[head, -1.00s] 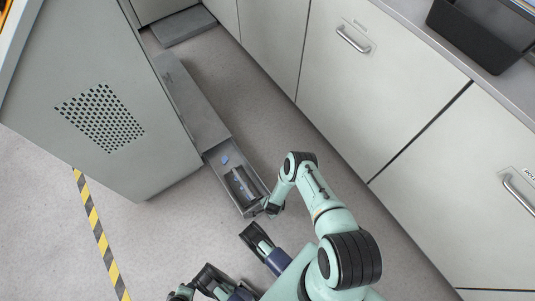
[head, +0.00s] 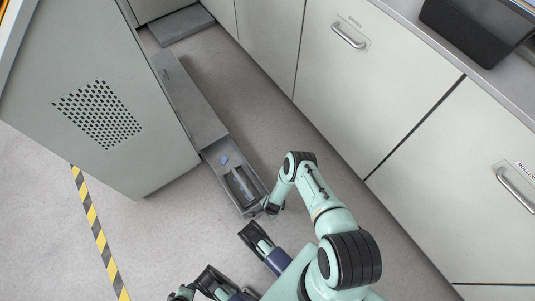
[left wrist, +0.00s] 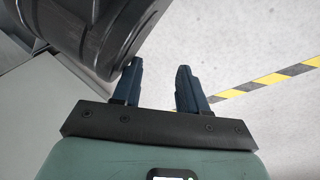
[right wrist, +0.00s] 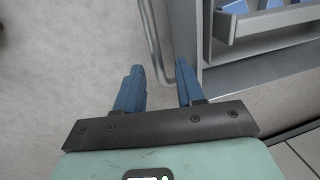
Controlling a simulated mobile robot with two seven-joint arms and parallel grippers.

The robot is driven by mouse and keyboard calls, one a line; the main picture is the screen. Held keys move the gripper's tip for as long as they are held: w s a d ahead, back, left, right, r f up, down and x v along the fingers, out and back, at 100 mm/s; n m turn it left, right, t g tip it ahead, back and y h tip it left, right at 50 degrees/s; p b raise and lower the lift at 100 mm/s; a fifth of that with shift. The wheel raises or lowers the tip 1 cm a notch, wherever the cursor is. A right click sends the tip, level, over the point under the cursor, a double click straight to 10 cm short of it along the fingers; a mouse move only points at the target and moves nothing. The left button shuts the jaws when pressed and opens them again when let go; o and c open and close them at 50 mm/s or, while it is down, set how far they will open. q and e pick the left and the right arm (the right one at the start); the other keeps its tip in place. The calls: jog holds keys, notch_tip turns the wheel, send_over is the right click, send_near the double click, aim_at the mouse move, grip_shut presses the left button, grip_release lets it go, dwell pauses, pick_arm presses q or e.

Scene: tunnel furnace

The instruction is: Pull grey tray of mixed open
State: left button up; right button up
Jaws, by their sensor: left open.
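The grey tray (head: 206,172) juts out of the end of a long grey casing (head: 190,105) on the floor. A small blue piece (head: 224,159) and a darker insert (head: 241,186) lie in it. My right gripper (head: 270,207) is at the tray's front right corner. In the right wrist view its blue fingers (right wrist: 160,68) stand apart, with a grey bar handle (right wrist: 152,40) running into the gap; contact cannot be told. A compartment holding blue pieces (right wrist: 236,7) shows at upper right. My left gripper (left wrist: 162,72) is open and empty, with floor beyond it.
A grey cabinet with a perforated vent (head: 98,115) stands left of the casing. Drawers with bar handles (head: 348,35) line the right. A black bin (head: 465,30) sits on the counter. Yellow-black tape (head: 95,225) crosses the left floor, with open floor around it.

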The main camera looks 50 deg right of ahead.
pick_arm(q)
jog(key=w+r+t+p, duration=0.1)
jog(key=w+r+p, duration=0.1)
jog(key=w+r, duration=0.15)
jog(key=s+d+r+g+h+p, duration=0.1)
jog(key=s+d+r+p, duration=0.2)
jog(key=s, duration=0.3)
jog(key=shift+s+d+r+m+g+p, duration=0.25)
jog(key=shift+d+r+m+p, duration=0.2)
jog(key=shift+r, duration=0.25)
pick_arm(e)
notch_tip(320, 180, up, 13)
jog(key=s, duration=0.2)
jog(key=shift+s+a, duration=0.25)
jog(key=shift+a, duration=0.05)
